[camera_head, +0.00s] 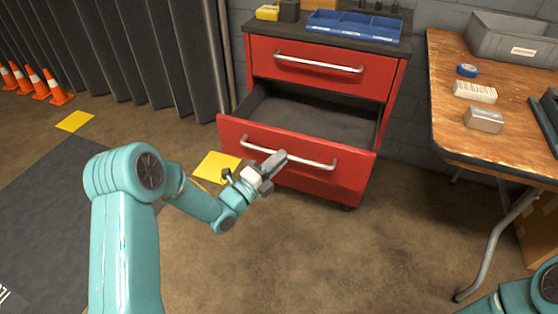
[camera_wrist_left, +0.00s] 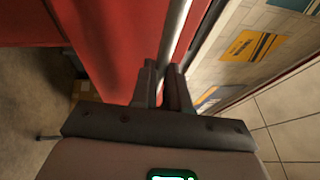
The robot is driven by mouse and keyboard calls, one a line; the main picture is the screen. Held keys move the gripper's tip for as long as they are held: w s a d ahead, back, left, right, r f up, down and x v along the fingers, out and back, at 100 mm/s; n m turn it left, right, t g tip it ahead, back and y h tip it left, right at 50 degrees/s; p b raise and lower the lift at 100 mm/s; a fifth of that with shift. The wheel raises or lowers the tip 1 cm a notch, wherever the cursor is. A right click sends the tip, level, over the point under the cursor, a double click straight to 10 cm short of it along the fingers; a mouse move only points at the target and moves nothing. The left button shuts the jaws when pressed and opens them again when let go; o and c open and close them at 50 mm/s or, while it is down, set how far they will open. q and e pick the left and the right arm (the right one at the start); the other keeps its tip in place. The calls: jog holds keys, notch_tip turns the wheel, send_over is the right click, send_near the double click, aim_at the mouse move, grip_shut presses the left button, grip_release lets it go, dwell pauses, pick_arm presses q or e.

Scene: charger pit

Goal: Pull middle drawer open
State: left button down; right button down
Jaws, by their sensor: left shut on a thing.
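The red cabinet's middle drawer (camera_head: 352,168) is pulled well out, and its dark interior (camera_head: 320,117) looks empty. Its silver bar handle (camera_head: 312,161) crosses the front panel. My left gripper (camera_head: 274,162) is at the handle, near its middle, and shut on it. In the left wrist view the handle bar (camera_wrist_left: 177,35) runs to the fingertips of my left gripper (camera_wrist_left: 163,78), beside the red panel (camera_wrist_left: 110,50). The top drawer (camera_head: 290,74) above is closed. My right gripper is out of view.
A wooden table (camera_head: 450,110) with several items is at the right. Orange cones (camera_head: 57,94) stand far left. The floor before the drawer is clear.

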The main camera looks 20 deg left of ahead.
pick_arm(q)
jog(key=shift+s+a, duration=0.1)
jog(key=shift+s, duration=0.15)
jog(key=c, duration=1.1)
grip_release()
jog(key=p+v, duration=0.2)
jog(key=v, duration=1.4)
jog(key=shift+s+f, duration=0.1)
